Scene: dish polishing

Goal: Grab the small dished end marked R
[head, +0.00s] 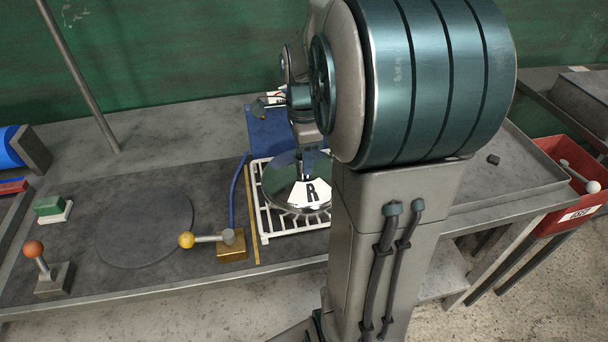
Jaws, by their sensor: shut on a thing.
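The small dished end marked R (283,189) is a shiny metal dome with a white patch bearing a black R. It is over the white wire rack (264,222) near the middle of the bench. My gripper (312,160) is at the dish's upper side and is shut on it. The fingertips are largely hidden by my arm, which also covers the right part of the dish and rack. I cannot tell whether the dish still touches the rack.
Left of the rack are a yellow-knobbed lever (187,240), a dark round disc (145,230), an orange-knobbed lever (34,250) and a green block (48,205). A blue mat (262,130) lies behind. A red bin (572,205) hangs at the right.

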